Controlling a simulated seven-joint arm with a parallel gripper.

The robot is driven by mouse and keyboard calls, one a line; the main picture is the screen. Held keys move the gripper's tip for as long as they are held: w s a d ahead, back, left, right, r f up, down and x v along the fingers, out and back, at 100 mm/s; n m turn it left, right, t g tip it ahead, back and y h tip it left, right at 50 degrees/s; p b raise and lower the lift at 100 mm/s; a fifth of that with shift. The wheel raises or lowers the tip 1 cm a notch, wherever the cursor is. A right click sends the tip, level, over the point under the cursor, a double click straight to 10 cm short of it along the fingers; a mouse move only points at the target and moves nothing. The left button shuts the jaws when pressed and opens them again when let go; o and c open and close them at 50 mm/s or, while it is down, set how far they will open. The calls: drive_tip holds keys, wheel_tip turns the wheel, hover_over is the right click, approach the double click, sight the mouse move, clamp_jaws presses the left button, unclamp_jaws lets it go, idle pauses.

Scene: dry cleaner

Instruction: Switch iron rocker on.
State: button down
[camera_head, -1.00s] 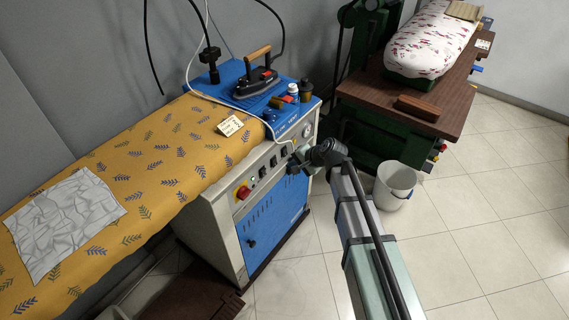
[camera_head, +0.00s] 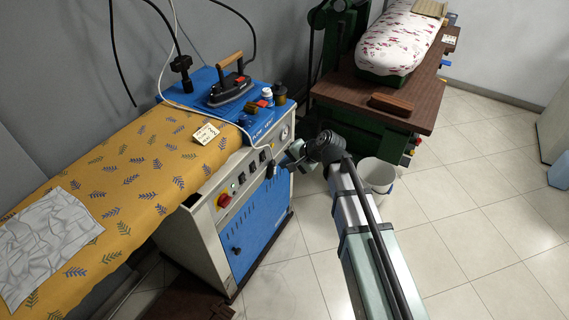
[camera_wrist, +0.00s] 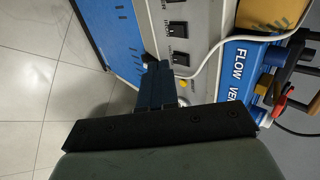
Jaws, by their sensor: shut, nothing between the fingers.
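The ironing unit's grey control panel (camera_head: 234,184) carries black rocker switches. In the wrist view the dark fingertips (camera_wrist: 156,68) point at the panel just beside the nearer rocker. I cannot tell whether they touch it.
The iron (camera_head: 231,88) rests on the blue top, with small bottles (camera_head: 268,96) beside it. A red knob (camera_head: 224,200) is at the panel's left. A white cable (camera_wrist: 213,62) hangs across the panel near my fingers. A white bucket (camera_head: 378,176) stands on the floor behind my arm.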

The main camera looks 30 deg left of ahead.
sight(254, 167)
drive_tip(key=shift+d+f, duration=0.15)
drive_tip(key=shift+f, duration=0.55)
drive_tip(key=a+r+x, duration=0.1)
drive_tip(key=a+x, duration=0.1)
drive_tip(key=x, duration=1.1)
drive_tip(key=shift+r, duration=0.4)
drive_tip(key=shift+a+f, duration=0.1)
drive_tip(key=shift+a, duration=0.05)
